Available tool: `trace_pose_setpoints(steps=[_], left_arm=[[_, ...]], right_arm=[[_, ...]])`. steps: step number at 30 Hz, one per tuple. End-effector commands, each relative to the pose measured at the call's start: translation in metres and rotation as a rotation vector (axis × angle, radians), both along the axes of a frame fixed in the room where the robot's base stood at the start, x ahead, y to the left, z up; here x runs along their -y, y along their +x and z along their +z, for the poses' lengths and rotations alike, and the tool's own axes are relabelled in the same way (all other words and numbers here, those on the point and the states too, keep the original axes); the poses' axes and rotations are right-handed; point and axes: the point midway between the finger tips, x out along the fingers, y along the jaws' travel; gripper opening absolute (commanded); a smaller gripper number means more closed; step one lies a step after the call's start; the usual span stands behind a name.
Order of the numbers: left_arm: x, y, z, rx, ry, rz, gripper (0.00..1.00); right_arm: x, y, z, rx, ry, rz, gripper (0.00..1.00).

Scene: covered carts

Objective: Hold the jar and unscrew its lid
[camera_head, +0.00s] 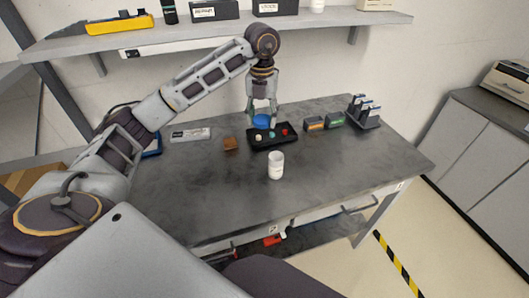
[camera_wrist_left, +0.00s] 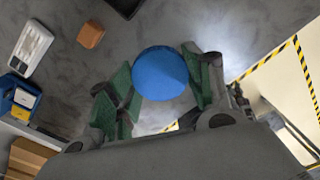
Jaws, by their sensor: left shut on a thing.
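A white jar (camera_head: 276,168) stands upright on the grey table, toward the front middle, with no lid on it. My left gripper (camera_head: 263,118) is shut on the round blue lid (camera_head: 262,122), behind the jar and by the black tray in the head view. In the left wrist view the blue lid (camera_wrist_left: 160,73) sits between the green-padded fingers of my left gripper (camera_wrist_left: 160,84). The exact height of the lid above the table or tray is hard to tell. My right gripper is not in view.
The black tray (camera_head: 258,143) holds several small coloured pieces. A brown block (camera_head: 231,144) and a pale case (camera_head: 190,134) lie to its left. Small boxes (camera_head: 314,124) and a dark rack (camera_head: 366,119) stand to its right. A shelf (camera_head: 190,38) hangs above. The front tabletop is clear.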

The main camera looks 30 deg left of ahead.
Motion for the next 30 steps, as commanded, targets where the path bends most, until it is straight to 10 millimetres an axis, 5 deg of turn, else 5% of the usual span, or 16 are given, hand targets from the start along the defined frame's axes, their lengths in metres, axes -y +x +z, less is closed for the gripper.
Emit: trace_pose_setpoints(steps=[20, 30], left_arm=[[-0.002, -0.002, -0.002, -0.001, 0.002, 0.061, 0.23], [-0.002, -0.002, -0.036, -0.004, 0.002, 0.061, 0.23]], right_arm=[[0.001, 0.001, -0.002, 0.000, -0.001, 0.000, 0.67], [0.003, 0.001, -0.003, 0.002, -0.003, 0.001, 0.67]])
